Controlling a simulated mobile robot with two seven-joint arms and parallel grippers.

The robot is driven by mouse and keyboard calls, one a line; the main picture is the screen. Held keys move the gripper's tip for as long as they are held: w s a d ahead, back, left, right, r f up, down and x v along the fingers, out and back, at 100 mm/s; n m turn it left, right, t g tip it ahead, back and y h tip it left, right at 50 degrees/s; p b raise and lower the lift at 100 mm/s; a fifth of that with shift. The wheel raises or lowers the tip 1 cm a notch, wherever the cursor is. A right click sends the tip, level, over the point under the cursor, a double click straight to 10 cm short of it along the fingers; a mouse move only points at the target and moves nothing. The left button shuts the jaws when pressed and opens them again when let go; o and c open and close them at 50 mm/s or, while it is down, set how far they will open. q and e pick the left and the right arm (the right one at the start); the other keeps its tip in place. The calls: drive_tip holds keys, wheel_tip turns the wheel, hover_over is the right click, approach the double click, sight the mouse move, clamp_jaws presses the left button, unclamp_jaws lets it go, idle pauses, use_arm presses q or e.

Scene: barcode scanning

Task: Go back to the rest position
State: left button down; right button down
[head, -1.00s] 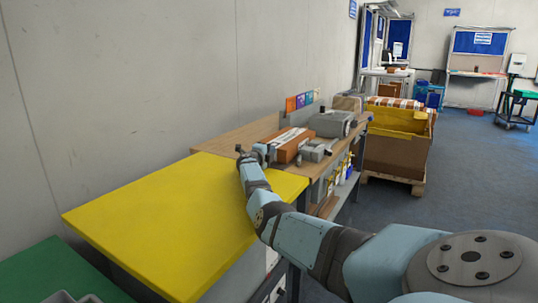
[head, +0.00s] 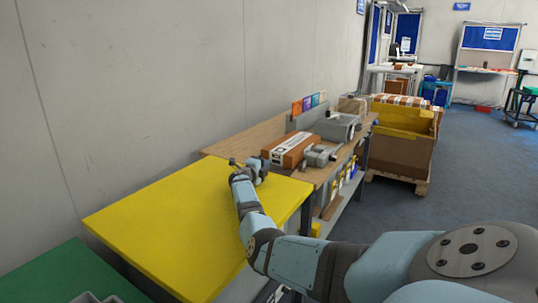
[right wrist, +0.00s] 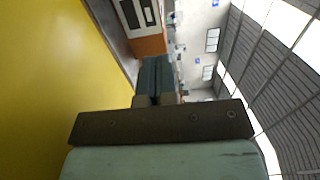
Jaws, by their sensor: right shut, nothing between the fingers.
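My right arm reaches in from the lower right of the head view, with its gripper (head: 250,163) above the far right part of the yellow table (head: 170,215). In the right wrist view the right gripper (right wrist: 156,62) has its dark fingers together with nothing between them. An orange box (head: 291,148) with a white label lies on the wooden bench beyond the gripper, apart from it. The box also shows beyond the fingertips in the right wrist view (right wrist: 148,45). My left gripper is not in view.
The wooden bench (head: 240,138) carries a grey scanner-like device (head: 320,156) and a grey machine (head: 338,127). A large cardboard bin (head: 398,155) on a pallet stands behind. A green surface (head: 45,272) is at lower left.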

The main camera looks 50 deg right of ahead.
drive_tip(key=shift+s+a+f+p, duration=0.1)
drive_tip(key=shift+a+p, duration=0.7)
drive_tip(key=shift+a, duration=0.45)
drive_tip(key=shift+s+a+p, duration=0.1)
drive_tip(key=shift+a+p, duration=0.65)
drive_tip(key=shift+a, duration=0.45)
